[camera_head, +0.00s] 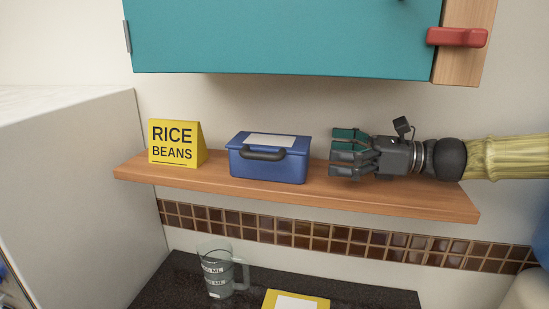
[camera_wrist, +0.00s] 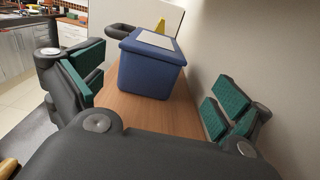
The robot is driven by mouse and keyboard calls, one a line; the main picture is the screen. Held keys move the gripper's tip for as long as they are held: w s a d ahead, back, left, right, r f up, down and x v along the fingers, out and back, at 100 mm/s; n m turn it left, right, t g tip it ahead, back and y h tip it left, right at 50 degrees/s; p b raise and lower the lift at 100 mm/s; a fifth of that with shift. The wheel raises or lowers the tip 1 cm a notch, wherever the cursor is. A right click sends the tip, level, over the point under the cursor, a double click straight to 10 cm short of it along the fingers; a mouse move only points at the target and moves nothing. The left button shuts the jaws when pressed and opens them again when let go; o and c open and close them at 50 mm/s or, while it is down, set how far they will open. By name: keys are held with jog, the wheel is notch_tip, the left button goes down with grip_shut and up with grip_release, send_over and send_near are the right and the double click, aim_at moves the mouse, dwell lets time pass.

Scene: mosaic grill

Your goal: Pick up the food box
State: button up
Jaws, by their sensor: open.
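The food box appears to be the blue box (camera_head: 268,163) with a dark handle on its front and a pale label on its lid. It stands upright on the wooden shelf (camera_head: 390,198). My gripper (camera_head: 347,155) is at shelf height to the right of the box, pointing left at it, apart from it and empty. In the wrist view the blue box (camera_wrist: 150,72) stands ahead, between and beyond the two open fingers (camera_wrist: 158,95). Its handle sticks out on the left there.
A yellow "RICE BEANS" sign (camera_head: 176,144) stands on the shelf left of the box. A teal cabinet (camera_head: 285,38) with a red handle (camera_head: 457,37) hangs above. Below, a measuring cup (camera_head: 216,272) and a yellow item (camera_head: 296,300) sit on the dark counter (camera_head: 370,295).

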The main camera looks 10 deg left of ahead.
aim_at(286, 141)
jog(key=a, duration=0.2)
jog(key=a+p, duration=0.1)
jog(key=a, duration=0.1)
jog(key=shift+s+r, duration=0.1)
jog(key=shift+s, duration=0.1)
jog(key=shift+a, duration=0.65)
jog(key=a, duration=0.1)
jog(key=a+p, duration=0.1)
jog(key=a, duration=0.1)
jog(key=a+p, duration=0.1)
jog(key=shift+s+a, duration=0.3)
jog(key=shift+a, duration=0.1)
jog(key=shift+d, duration=0.1)
jog(key=shift+r, duration=0.1)
jog(key=c, duration=1.2)
